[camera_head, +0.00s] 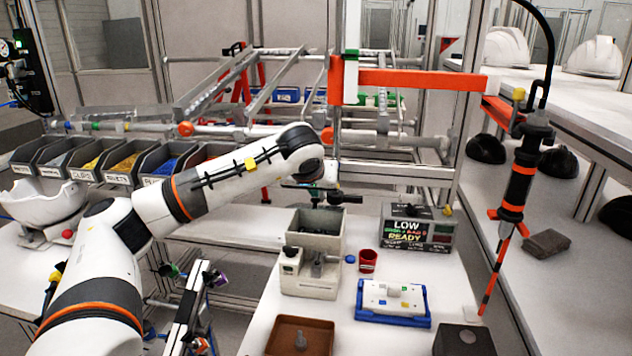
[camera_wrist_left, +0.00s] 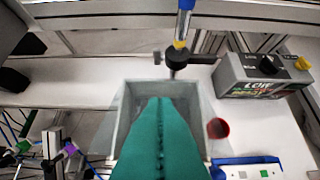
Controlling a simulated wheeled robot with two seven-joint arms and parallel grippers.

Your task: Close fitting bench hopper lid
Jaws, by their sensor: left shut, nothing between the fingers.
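The bench hopper is a grey, square-walled bin (camera_head: 330,222) on the white bench, open at the top with a dark inside. In the left wrist view the hopper (camera_wrist_left: 123,122) is seen from above, partly covered by my fingers. I cannot make out a separate lid for certain; a dark knob-like part (camera_wrist_left: 176,58) shows at the hopper's far edge. My left gripper (camera_head: 314,202) is above the hopper's back part, and its teal fingers (camera_wrist_left: 160,105) are shut and empty. Whether they touch the hopper is unclear. My right gripper is not in view.
A grey fixture (camera_head: 308,280) stands in front of the hopper. A red cup (camera_head: 367,261), a blue-edged tray (camera_head: 393,318) and a display box (camera_head: 417,232) are to its right. A brown tray (camera_head: 285,337) lies nearer. A tool (camera_head: 516,185) hangs at right.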

